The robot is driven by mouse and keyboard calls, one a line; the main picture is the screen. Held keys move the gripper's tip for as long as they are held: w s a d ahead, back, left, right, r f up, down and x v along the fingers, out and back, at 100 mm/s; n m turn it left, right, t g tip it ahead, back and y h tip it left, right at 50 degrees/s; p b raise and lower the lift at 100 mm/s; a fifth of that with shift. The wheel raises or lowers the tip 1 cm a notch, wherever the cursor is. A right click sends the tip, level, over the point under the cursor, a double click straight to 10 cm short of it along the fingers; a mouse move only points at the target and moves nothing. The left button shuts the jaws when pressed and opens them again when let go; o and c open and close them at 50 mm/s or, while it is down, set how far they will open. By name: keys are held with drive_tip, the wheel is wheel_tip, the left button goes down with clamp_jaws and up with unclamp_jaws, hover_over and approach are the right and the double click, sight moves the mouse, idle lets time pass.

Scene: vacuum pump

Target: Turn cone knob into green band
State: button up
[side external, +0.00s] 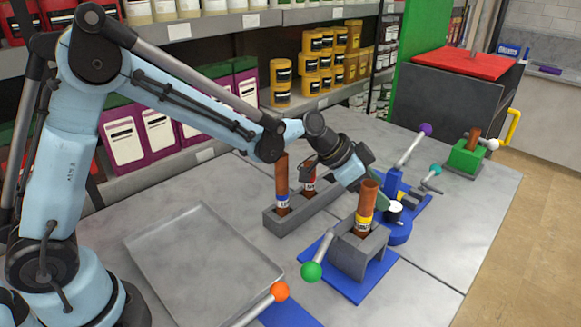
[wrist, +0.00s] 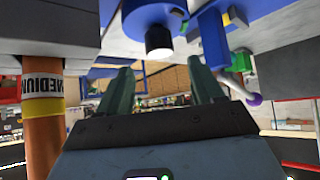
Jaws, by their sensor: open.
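A blue pump-like device (side external: 397,230) stands on the table right of centre. A short black-and-white knob (side external: 394,207) is on it and may be the cone knob; its exact shape is too small to tell. In the wrist view the knob (wrist: 159,40) shows as a black cylinder with a white end on a blue round body (wrist: 152,14). No green band can be made out near it. My gripper (side external: 383,203) is close beside the knob. Its two green fingers (wrist: 161,68) are open, with nothing between them, and the knob lies just beyond their tips.
A brown tube with a yellow MEDIUM label (wrist: 43,105) stands close beside my gripper, in a grey holder (side external: 360,252). A purple-ball lever (side external: 425,130) and teal-ball lever (side external: 435,170) rise nearby. A green block (side external: 466,157) stands farther right. An empty grey tray (side external: 205,262) lies left.

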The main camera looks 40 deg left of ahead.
sight(394, 206)
drive_tip(key=shift+x, duration=3.65)
drive_tip(key=c, duration=1)
drive_tip(key=shift+n+t+y, duration=1)
drive_tip(key=shift+n+y, duration=0.5)
drive_tip(key=shift+n, duration=0.8)
drive_tip(key=o, duration=1)
